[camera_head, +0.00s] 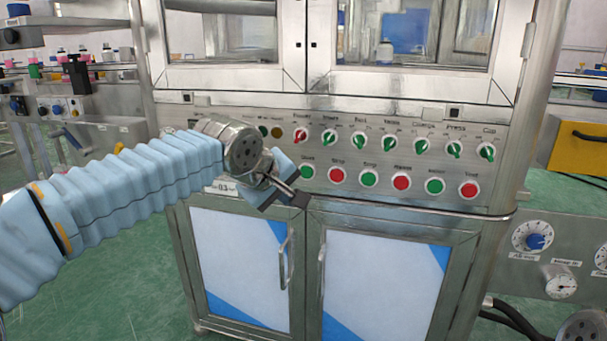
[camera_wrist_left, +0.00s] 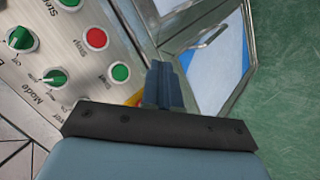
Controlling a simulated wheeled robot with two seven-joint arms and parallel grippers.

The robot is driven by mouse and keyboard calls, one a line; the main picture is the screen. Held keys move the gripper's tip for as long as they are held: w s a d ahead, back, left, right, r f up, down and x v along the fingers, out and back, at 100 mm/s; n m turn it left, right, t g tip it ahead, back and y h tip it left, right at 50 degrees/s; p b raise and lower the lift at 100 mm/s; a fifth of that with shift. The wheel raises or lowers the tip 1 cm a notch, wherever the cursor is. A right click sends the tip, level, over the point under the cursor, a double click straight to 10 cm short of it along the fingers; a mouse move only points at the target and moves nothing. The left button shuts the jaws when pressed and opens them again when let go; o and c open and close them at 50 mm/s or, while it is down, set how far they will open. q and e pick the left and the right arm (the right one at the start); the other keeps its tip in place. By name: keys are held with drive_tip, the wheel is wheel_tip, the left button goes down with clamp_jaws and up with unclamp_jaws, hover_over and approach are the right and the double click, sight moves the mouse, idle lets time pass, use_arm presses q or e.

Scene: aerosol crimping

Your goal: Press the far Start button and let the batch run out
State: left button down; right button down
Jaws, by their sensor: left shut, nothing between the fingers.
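The control panel (camera_head: 235,165) on the steel machine has a lower row of alternating green and red buttons. The leftmost green button (camera_head: 307,172) reads as Start, with a red Stop button (camera_head: 337,175) to its right. Two more green buttons (camera_head: 369,179) (camera_head: 435,186) sit farther right. My left gripper (camera_head: 296,197) is shut and empty, just below and left of the leftmost green button. In the left wrist view the shut fingers (camera_wrist_left: 163,72) lie beside a green button (camera_wrist_left: 120,72); contact cannot be told. My right gripper is not in view.
A row of selector knobs (camera_head: 390,143) runs above the buttons. Below are cabinet doors with an upright handle (camera_head: 284,257). A panel with gauges (camera_head: 532,236) stands at right, and a conveyor line with bottles (camera_head: 70,60) at left.

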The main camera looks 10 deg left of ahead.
sight(306, 172)
use_arm(q)
drive_tip(key=shift+w, duration=0.15)
drive_tip(key=w+p, duration=0.5)
drive_tip(key=w, duration=0.3)
drive_tip(key=shift+w+d, duration=0.15)
drive_tip(key=shift+w, duration=0.15)
drive_tip(key=shift+w, duration=0.1)
idle(1.7)
drive_tip(key=shift+w+p, duration=0.3)
drive_tip(key=shift+p, duration=0.05)
